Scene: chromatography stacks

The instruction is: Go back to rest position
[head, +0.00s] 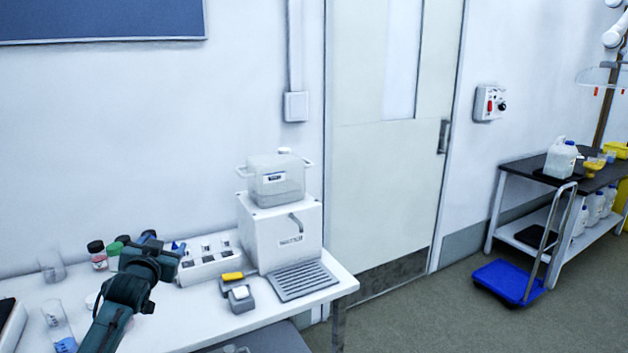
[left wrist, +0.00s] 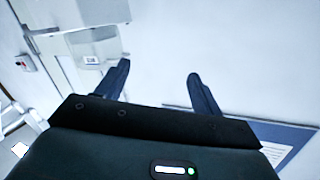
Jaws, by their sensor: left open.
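My left gripper (head: 165,245) is above the white bench (head: 190,330) at the lower left of the head view, on a dark green arm. In the left wrist view its two dark fingers (left wrist: 158,70) stand apart with nothing between them. Pale wall is behind the fingers there. My right gripper is in neither view.
A white dispenser (head: 265,228) with a clear tank (head: 275,180) stands right of my gripper. A white socketed block (head: 208,262), dark-capped bottles (head: 97,256) and glassware (head: 58,328) are close by. A blue trolley (head: 507,281) stands right, with open floor before it.

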